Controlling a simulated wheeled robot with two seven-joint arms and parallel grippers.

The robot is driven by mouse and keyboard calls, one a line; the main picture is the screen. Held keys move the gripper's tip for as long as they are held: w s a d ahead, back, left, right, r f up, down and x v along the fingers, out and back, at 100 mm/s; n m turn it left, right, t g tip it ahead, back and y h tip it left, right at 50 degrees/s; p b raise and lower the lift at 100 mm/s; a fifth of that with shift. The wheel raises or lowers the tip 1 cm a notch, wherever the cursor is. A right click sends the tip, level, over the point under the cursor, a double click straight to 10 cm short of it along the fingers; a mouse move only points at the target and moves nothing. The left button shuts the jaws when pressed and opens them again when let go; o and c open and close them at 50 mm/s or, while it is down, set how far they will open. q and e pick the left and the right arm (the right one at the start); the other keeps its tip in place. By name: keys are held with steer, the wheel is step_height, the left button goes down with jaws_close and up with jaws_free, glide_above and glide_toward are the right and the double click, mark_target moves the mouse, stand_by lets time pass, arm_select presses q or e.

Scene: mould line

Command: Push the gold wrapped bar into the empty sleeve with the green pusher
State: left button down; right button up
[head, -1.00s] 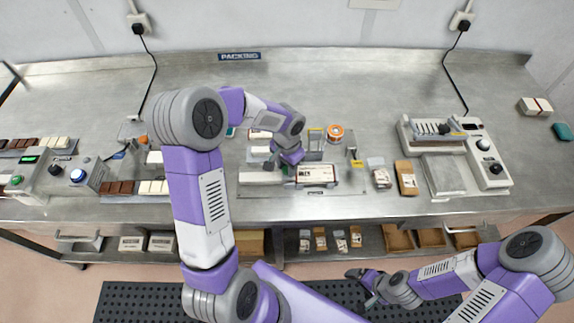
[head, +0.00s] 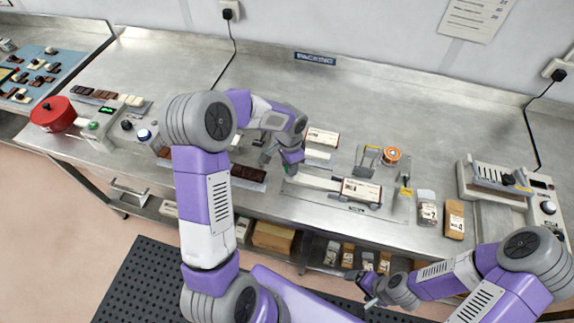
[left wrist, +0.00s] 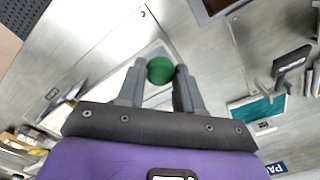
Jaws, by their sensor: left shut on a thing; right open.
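My left gripper (head: 287,168) is shut on the round green knob of the pusher (left wrist: 160,70), which shows between the fingers in the left wrist view. In the head view it is at the left end of a pale strip (head: 320,183) that runs right to a white, labelled sleeve (head: 361,192) lying on the fixture. The rest of the pusher is mostly hidden by the gripper. I cannot make out the gold wrapped bar. My right gripper (head: 360,288) is open and empty, low in front of the bench.
Another labelled white box (head: 322,137) lies behind the strip. An orange roll (head: 391,154) stands behind the sleeve. A chocolate tray (head: 249,174) is close left. The back bench is clear.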

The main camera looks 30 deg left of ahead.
arm_select(q)
steer(key=shift+a, duration=0.2)
steer(key=c, duration=0.7)
jaws_free()
steer(key=shift+a, duration=0.1)
steer(key=shift+c, duration=0.2)
steer(key=shift+r, duration=0.15)
step_height(320, 180, up, 7)
steer(key=shift+r, duration=0.2)
